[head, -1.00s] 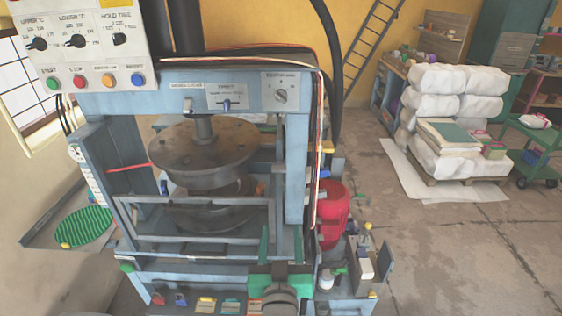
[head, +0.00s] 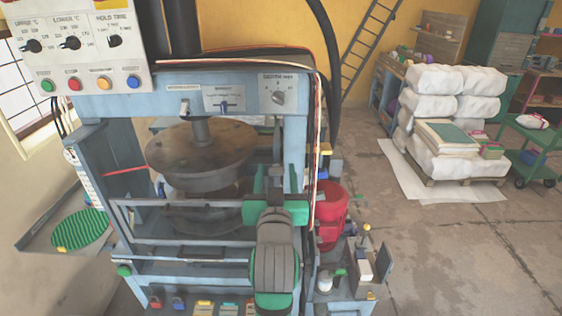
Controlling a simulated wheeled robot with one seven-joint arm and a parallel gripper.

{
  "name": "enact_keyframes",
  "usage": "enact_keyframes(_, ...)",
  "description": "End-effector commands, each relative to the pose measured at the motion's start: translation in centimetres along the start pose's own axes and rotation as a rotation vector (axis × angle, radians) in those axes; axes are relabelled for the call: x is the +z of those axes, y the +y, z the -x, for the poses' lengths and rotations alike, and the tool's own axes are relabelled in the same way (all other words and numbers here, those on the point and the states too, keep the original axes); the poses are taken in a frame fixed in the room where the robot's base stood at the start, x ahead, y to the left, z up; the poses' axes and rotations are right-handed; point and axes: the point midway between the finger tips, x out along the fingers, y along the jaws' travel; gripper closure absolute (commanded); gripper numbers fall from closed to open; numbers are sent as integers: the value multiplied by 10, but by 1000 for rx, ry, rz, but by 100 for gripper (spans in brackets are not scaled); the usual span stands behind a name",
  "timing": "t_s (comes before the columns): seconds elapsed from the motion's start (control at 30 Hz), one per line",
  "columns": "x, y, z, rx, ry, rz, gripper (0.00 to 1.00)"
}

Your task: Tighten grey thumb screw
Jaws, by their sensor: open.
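My gripper (head: 266,178), with a green body and dark fingers, is in front of the right side of the blue press (head: 90,103). Its fingers point up and away toward the press, apart, with nothing visible between them. The fingertips are below the small upper panel with a grey rotary knob (head: 278,97). I cannot make out a grey thumb screw for certain. My arm and gripper hide part of the right post and guard area.
The round dark platen (head: 200,157) hangs inside the press, behind grey guard bars (head: 170,203). A control box (head: 85,50) is at upper left. A red drum (head: 331,212) stands close right of the press. Open floor lies farther right.

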Motion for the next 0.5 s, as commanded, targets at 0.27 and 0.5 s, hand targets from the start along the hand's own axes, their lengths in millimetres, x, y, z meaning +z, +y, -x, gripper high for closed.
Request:
enact_keyframes(0.27,0,0,-41,0,0,0,52)
enact_keyframes(0.5,0,0,-54,0,1,0,52)
